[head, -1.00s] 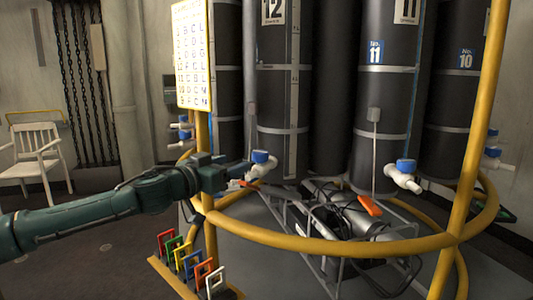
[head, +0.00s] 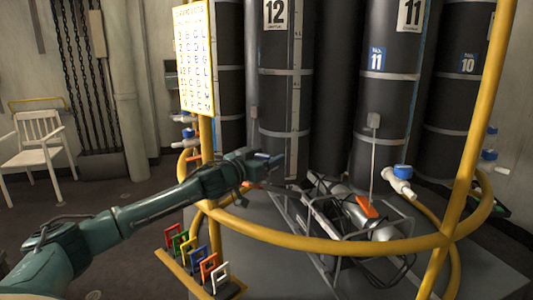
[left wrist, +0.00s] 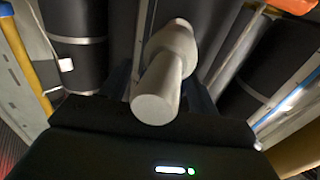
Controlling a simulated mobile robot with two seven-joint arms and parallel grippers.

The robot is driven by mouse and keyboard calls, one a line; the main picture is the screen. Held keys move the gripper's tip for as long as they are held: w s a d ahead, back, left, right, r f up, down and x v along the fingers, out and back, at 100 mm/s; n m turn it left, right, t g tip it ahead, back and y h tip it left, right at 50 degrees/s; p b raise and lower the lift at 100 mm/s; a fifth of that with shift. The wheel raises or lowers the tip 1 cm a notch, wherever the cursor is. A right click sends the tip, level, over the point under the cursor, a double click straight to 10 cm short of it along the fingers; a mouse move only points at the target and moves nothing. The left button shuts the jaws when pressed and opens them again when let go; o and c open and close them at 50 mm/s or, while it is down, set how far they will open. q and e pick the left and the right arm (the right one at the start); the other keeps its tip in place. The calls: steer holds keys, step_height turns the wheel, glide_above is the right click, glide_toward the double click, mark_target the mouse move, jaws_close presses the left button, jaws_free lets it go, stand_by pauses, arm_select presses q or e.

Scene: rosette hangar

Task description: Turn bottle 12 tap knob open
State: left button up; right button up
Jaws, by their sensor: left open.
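Bottle 12 (head: 285,105) is a tall dark cylinder with a white number label at its top, in the head view. My left gripper (head: 268,160) is at its foot, in front of its tap, and mostly hides the tap and its blue knob. In the left wrist view the tap's pale spout (left wrist: 160,88) points toward the camera, between my open dark fingers. I cannot tell whether the fingers touch the knob, which does not show clearly there. My right gripper is not in view.
A yellow rail (head: 330,245) curves in front of the bottles, with yellow posts. Bottle 11 (head: 385,120) has its own white tap with blue knob (head: 402,172) at the right. A metal frame (head: 350,215) with hoses lies between. Coloured tags (head: 208,268) stand at the lower left.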

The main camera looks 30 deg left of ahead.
arm_select(q)
steer(key=shift+w, duration=0.25)
steer(key=shift+c, duration=0.3)
steer(key=c, duration=0.9)
